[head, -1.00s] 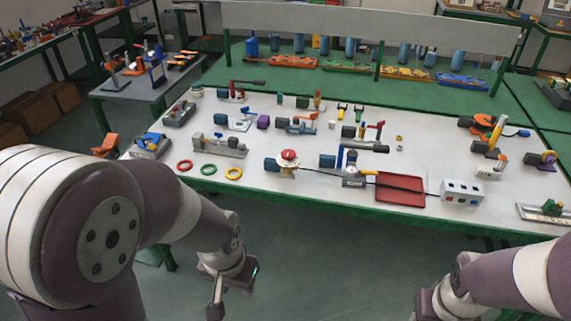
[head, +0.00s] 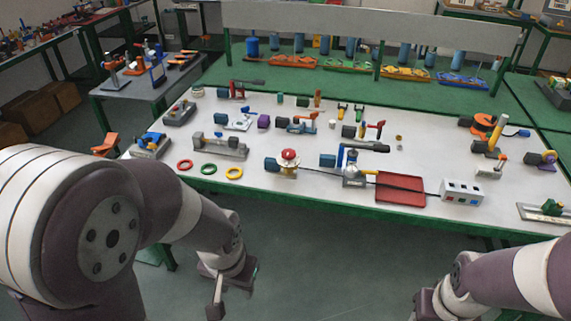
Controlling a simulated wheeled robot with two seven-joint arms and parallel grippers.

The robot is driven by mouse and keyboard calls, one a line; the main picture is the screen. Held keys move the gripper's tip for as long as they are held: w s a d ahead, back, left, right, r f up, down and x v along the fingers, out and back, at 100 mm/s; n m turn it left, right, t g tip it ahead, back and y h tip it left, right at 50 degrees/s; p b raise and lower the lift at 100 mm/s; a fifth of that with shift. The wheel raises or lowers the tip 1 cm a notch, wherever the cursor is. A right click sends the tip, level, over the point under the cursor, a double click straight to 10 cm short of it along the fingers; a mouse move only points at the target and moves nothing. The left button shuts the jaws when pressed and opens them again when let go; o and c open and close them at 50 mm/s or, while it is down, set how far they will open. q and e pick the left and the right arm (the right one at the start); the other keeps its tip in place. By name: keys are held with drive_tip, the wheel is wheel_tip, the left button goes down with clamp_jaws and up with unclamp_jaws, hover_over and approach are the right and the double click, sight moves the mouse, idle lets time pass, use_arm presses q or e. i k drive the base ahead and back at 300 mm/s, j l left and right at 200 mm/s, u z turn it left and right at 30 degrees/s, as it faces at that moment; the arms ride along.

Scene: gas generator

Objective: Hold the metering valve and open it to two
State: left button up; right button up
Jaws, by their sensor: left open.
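A fitting with a red round knob (head: 289,154) on a brass-coloured base stands near the front edge of the white table, with a blue block (head: 272,164) at its left. To its right stands a grey metal fitting (head: 353,177) with a blue upright and a yellow part. I cannot tell for sure which one is the metering valve; no scale marks are readable. My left gripper (head: 232,284) is open and empty, in front of and below the table edge. My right gripper (head: 425,304) shows partly at the bottom right, away from the table things; its fingers are unclear.
A red tray (head: 402,195) and a white box with sockets (head: 461,192) stand right of the fittings, with a black cable running across. Red, green and yellow rings (head: 209,169) lie at the front left. Several tools and fittings fill the table behind.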

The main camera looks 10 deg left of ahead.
sight(288, 155)
drive_tip(key=i+j, duration=1.1)
drive_tip(key=j, duration=0.1)
